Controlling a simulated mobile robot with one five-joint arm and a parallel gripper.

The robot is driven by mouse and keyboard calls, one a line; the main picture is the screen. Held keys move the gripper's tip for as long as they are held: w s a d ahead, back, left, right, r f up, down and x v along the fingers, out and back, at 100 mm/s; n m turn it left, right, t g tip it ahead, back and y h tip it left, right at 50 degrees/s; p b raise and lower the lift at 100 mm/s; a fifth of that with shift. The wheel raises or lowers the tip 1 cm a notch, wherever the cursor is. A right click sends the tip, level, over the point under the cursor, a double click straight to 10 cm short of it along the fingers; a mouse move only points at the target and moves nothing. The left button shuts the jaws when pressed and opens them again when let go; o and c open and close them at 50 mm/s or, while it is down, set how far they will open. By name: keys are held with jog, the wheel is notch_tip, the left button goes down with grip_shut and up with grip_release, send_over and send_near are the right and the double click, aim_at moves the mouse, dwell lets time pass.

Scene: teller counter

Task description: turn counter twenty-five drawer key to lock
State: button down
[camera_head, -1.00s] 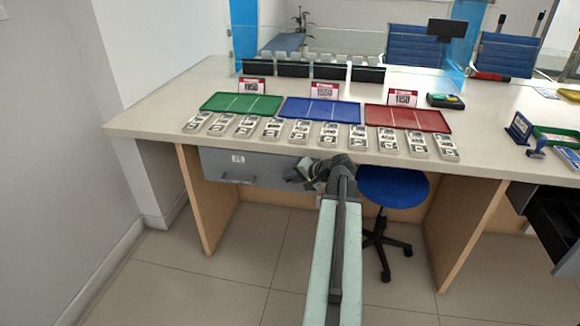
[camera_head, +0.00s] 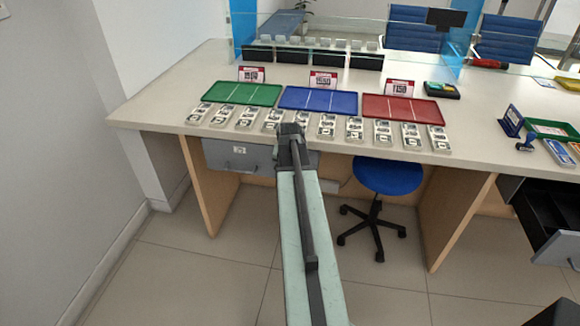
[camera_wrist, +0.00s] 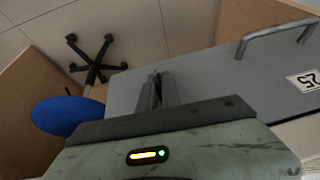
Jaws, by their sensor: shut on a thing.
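The grey drawer front (camera_head: 215,156) is under the counter at the left and looks shut. Its white label (camera_head: 239,150) shows in the head view. In the wrist view the drawer front (camera_wrist: 215,85) fills the right, with a label reading 25 (camera_wrist: 305,80) and a bar handle (camera_wrist: 275,35). My gripper (camera_wrist: 157,78) is at the drawer face, its two fingers close together on a small dark piece, which I take for the key. The key is almost wholly hidden between the fingers, so its angle cannot be told. In the head view my arm hides the gripper.
The counter top (camera_head: 160,105) carries green (camera_head: 225,101), blue (camera_head: 290,105) and red (camera_head: 372,112) trays and a row of banknote bundles. A blue stool (camera_head: 388,176) stands below, right of my arm. An open drawer (camera_head: 565,248) juts out at far right.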

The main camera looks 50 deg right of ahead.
jog(key=shift+w+a+g, duration=0.1)
jog(key=shift+g, duration=0.3)
dwell(0.3)
jog(key=c, duration=1.6)
grip_release()
jog(key=shift+o, duration=0.2)
jog(key=shift+r, duration=0.1)
jog(key=p+v, duration=0.7)
jog(key=shift+a+r+h, duration=0.25)
jog(key=shift+h, duration=0.05)
